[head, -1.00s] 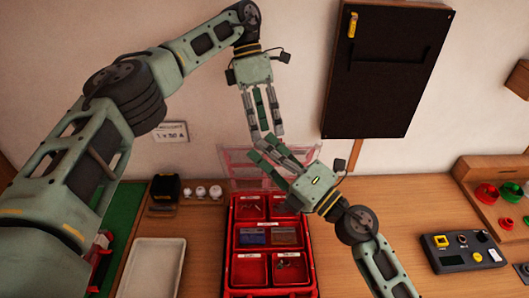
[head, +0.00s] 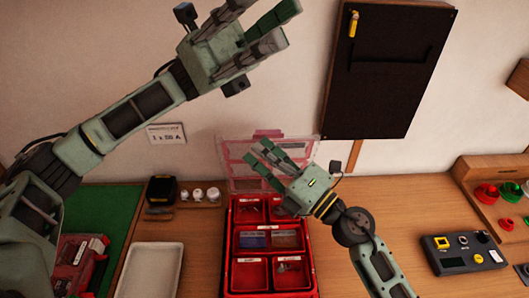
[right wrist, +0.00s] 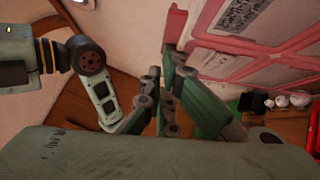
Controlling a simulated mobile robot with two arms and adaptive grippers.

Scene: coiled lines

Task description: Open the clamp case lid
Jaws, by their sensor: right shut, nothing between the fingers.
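The clamp case (head: 229,268) is a red box on the table with small parts in its compartments. Its clear, red-framed lid (head: 236,172) stands raised at the back edge, near the wall. My right gripper (head: 259,162) is shut and empty, in front of the lid and above the back compartments; I cannot tell whether it touches the lid. In the right wrist view its fingers (right wrist: 170,75) are together, with the lid (right wrist: 215,65) beyond. My left gripper (head: 270,25) is raised high, well away from the case; its jaw state is unclear.
A white tray (head: 150,272) and a green mat (head: 113,213) with a red device (head: 78,262) lie left. A black box (head: 163,190) and white knobs (head: 205,194) stand behind. A control box (head: 462,250) is right. A black panel (head: 388,75) hangs above.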

